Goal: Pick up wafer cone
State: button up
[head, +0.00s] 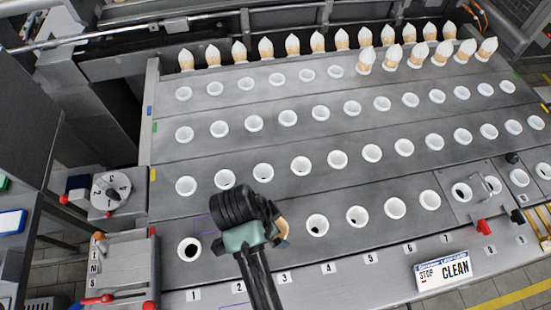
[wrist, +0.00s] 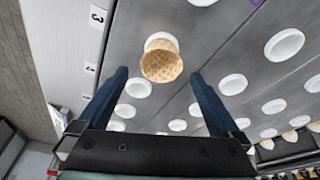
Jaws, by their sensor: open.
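A tan wafer cone (wrist: 161,64) with a waffle pattern stands in a white ring holder at the middle top of the wrist view, near the label 3 (wrist: 97,17). In the head view only a tan part of the cone (head: 283,230) shows, beside my arm's end. My gripper (wrist: 160,74) is open, with one dark blue finger on each side of the cone in the picture and a gap to each. I cannot tell how far the fingertips are from it in depth. In the head view my gripper (head: 262,222) hides part of the cone, and its fingers are not clear.
Rows of white ring holders (head: 317,224) fill the sloping grey plates. Tan cones with white tops (head: 318,42) stand at the back. A dial box (head: 111,192) is at the left, and a CLEAN sign (head: 443,270) and red lever (head: 483,226) are at the front right.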

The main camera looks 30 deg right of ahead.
jog(key=shift+p+x, duration=0.75)
jog(key=shift+x, duration=1.95)
jog(key=shift+a, duration=0.1)
jog(key=c, duration=0.7)
